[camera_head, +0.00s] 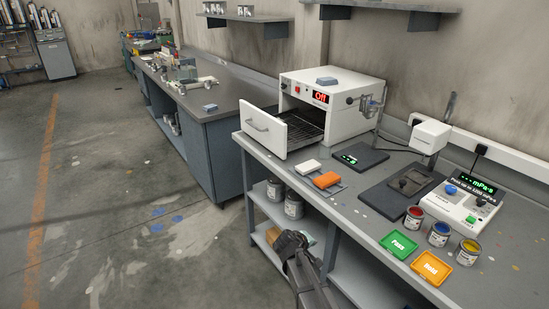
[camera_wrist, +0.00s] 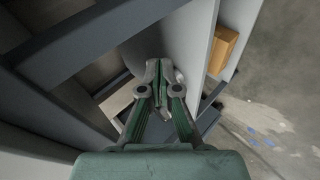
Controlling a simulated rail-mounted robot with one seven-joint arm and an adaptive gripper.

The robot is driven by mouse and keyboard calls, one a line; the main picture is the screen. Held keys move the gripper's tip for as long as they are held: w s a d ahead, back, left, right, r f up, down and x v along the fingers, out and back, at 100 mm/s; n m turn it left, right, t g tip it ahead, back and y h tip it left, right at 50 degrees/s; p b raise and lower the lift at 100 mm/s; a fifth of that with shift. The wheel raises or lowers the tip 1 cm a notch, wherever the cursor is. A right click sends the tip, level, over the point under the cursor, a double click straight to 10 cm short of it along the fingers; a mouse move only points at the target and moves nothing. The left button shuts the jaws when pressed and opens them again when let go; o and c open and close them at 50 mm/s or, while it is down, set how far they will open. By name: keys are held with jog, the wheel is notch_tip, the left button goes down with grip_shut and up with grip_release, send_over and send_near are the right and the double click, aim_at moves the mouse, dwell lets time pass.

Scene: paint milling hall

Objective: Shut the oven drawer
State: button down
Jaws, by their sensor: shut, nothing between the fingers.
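The white oven (camera_head: 334,103) stands on the grey bench against the wall, with a red "Off" display on its front. Its drawer (camera_head: 267,129) is pulled out, with a white front panel and handle, and a dark rack (camera_head: 303,127) shows behind the panel. My gripper shows in the wrist view (camera_wrist: 158,70) with its fingers together and nothing between them, in front of the bench's lower shelving. In the head view my dark arm (camera_head: 306,273) is low at the bench's front edge, below and apart from the drawer. The oven does not show in the wrist view.
Grey cans (camera_head: 293,205) stand on the shelf below. The floor at left is open.

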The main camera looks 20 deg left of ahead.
jog(key=w+a+r+n+t+y+b, duration=0.1)
jog(key=w+a+r+n+t+y, duration=0.3)
jog(key=a+r, duration=0.85)
jog(key=w+a+r+n+t+y, duration=0.2)
jog(key=w+a+r+n+t, duration=0.3)
jog(key=a+r, duration=0.75)
jog(key=p, duration=0.3)
send_near(277, 139)
jog(key=w+a, duration=0.2)
jog(key=a, duration=0.2)
jog(key=w, duration=0.1)
jog(key=w+d, duration=0.2)
jog(key=shift+w+r+g+p, duration=0.15)
jog(key=shift+r+g+p, duration=0.15)
jog(key=shift+r+p, duration=0.1)
jog(key=shift+w+d+f, duration=0.1)
jog(key=shift+w+d, duration=0.3)
jog(key=shift+w, duration=0.1)
